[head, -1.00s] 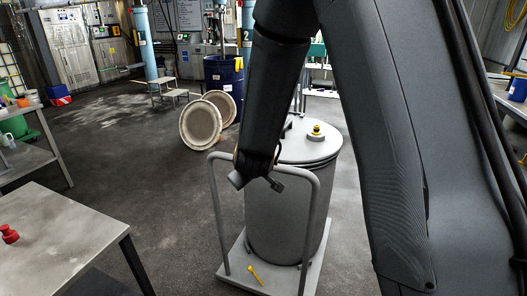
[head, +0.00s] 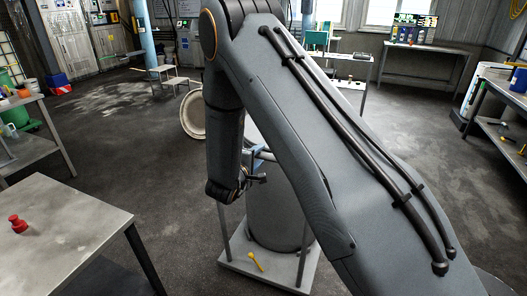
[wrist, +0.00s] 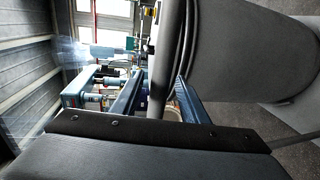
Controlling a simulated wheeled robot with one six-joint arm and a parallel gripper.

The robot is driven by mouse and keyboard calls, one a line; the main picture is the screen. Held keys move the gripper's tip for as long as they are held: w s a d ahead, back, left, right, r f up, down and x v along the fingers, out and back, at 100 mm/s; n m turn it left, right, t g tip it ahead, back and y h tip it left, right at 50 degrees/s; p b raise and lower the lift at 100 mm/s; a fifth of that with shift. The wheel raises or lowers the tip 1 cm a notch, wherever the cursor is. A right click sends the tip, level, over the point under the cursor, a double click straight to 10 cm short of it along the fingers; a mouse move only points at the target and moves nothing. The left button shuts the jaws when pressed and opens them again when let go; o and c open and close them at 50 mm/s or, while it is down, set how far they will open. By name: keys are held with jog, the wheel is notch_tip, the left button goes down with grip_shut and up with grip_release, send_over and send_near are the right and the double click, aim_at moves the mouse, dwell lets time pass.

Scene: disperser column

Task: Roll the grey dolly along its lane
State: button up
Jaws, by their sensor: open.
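The grey dolly (head: 285,278) stands on the floor in the middle of the head view, its tube handle (head: 223,232) rising from the near side. A large grey drum (head: 275,215) stands on it, its top mostly hidden by my arm. My gripper (head: 258,180) is at the handle's upper part, partly hidden in the head view. In the wrist view, my gripper's blue fingers (wrist: 160,98) are open, with the grey handle bar (wrist: 167,50) running between them. I cannot tell whether they touch the bar.
A yellow-headed piece (head: 255,261) lies on the dolly deck. A metal table (head: 70,220) with a red object (head: 18,224) stands close on the left. A round pale lid (head: 191,116) leans behind the dolly. The floor left of the dolly is clear.

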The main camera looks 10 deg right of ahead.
jog(key=p+x, duration=0.1)
jog(key=x, duration=0.3)
jog(key=shift+w+d, duration=0.2)
jog(key=shift+w, duration=0.05)
grip_shut()
jog(key=shift+f, duration=0.1)
dwell(1.2)
